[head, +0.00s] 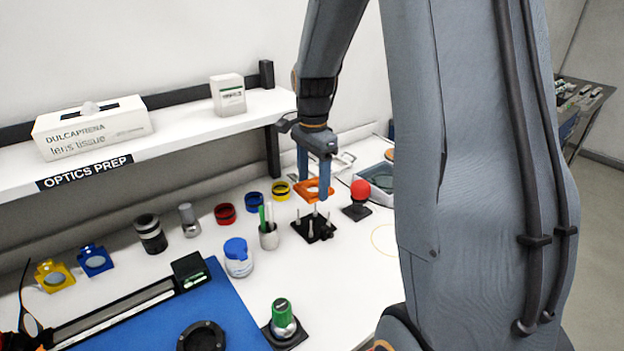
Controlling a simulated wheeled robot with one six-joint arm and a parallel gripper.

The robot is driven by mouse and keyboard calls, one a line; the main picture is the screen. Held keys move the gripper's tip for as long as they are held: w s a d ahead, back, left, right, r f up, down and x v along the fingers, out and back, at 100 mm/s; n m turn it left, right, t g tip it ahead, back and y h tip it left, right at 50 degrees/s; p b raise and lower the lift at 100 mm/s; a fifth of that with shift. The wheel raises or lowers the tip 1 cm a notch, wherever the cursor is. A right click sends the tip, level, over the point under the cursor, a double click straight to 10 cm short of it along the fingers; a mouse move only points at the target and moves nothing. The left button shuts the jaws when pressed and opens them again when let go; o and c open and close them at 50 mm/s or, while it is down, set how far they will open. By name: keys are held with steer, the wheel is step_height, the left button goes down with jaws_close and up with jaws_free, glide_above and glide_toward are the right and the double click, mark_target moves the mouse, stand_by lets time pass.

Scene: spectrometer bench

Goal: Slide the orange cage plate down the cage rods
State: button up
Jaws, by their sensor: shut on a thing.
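The orange cage plate (314,190) is held by my gripper (314,184), whose fingers reach down on either side of it. The plate has an opening in its middle. The cage rods (316,216) are several short pale rods standing upright on a black base (311,231) on the white bench. The plate appears just above the rod tops, or close to them. I cannot tell whether any rod has entered the plate's holes.
A red ball on a dark base (360,194) stands right of the rods. A pen cup (269,238) and a blue-lidded jar (238,257) stand to the left. A shelf (190,128) runs along the wall. A green-topped item (283,318) is in front.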

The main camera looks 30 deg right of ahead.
steer(key=shift+f+b, duration=0.8)
steer(key=shift+f, duration=1.65)
steer(key=shift+f, duration=0.1)
steer(key=shift+f, duration=0.35)
steer(key=shift+f+b, duration=0.6)
steer(key=shift+f, duration=0.6)
steer(key=shift+f, duration=0.3)
steer(key=shift+r, duration=0.1)
steer(key=shift+r+p, duration=1.4)
steer(key=shift+r, duration=0.35)
steer(key=shift+f+b, duration=0.7)
steer(key=shift+f, duration=1.2)
